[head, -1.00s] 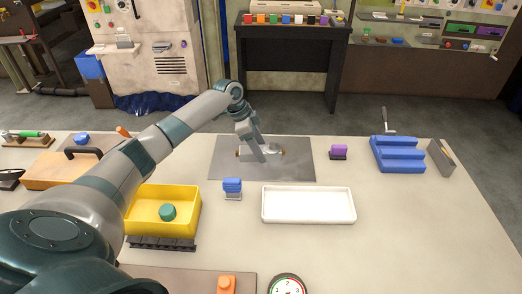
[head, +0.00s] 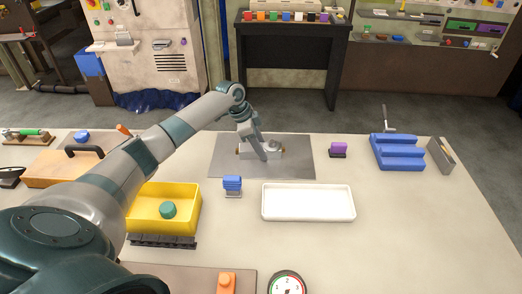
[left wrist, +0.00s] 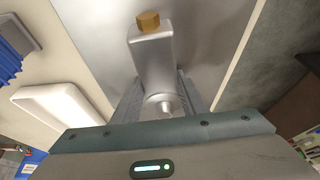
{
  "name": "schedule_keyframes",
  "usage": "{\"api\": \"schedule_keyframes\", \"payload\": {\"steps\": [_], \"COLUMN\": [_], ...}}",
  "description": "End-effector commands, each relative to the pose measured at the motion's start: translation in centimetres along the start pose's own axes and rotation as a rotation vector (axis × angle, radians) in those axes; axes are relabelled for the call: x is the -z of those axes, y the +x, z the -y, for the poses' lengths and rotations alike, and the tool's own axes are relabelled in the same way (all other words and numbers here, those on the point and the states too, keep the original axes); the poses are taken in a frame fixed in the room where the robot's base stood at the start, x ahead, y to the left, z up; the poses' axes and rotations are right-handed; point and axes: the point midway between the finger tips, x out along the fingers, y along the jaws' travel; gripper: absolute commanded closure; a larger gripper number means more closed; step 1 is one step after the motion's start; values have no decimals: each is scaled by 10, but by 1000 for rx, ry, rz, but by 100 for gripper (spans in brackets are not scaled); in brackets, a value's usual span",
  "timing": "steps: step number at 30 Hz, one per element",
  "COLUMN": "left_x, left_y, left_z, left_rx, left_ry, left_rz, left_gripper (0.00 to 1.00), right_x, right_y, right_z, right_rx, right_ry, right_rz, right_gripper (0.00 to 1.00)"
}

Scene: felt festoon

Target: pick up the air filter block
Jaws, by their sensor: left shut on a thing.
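The air filter block is a pale grey block with brass fittings at its ends. It is at the grey mat (head: 225,165) in the head view, where the block (head: 273,153) is partly hidden by my left gripper (head: 262,155). In the left wrist view the block (left wrist: 153,55) runs up between the fingers, with a brass fitting at the far end and a round part with a small nipple close to the palm. My left gripper (left wrist: 163,100) is shut on it. I cannot tell whether the block is clear of the mat. My right gripper is not in view.
A white tray (head: 308,214) lies in front of the mat, beside a small blue part (head: 232,184). A yellow bin (head: 140,218) stands at the left under my arm. A purple part (head: 338,147) and blue stepped block (head: 397,155) stand to the right. The table's right front is clear.

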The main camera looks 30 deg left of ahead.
Motion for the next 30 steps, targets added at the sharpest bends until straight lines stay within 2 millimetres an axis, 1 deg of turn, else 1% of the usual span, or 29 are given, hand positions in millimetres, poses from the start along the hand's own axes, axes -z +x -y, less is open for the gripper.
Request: {"api": "schedule_keyframes", "payload": {"steps": [8,11,16,21,24,30], "left_x": [3,6,16,49,70,107], "left_y": [-6,-14,-36,-42,-46,-55], "left_z": [1,1,2,-14,-24,-40], "left_rx": [3,3,4,1,2,2], "left_ry": [1,2,3,6,6,4], "left_rz": [-3,-3,-4,-5,-5,-4], "left_gripper": [89,89,89,89,89,89], "right_x": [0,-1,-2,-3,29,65], "right_y": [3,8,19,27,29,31], "right_z": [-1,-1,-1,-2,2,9], "right_rx": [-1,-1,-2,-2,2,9], "right_ry": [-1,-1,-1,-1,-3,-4], "right_rz": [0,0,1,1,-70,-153], "right_gripper": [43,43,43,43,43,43]}}
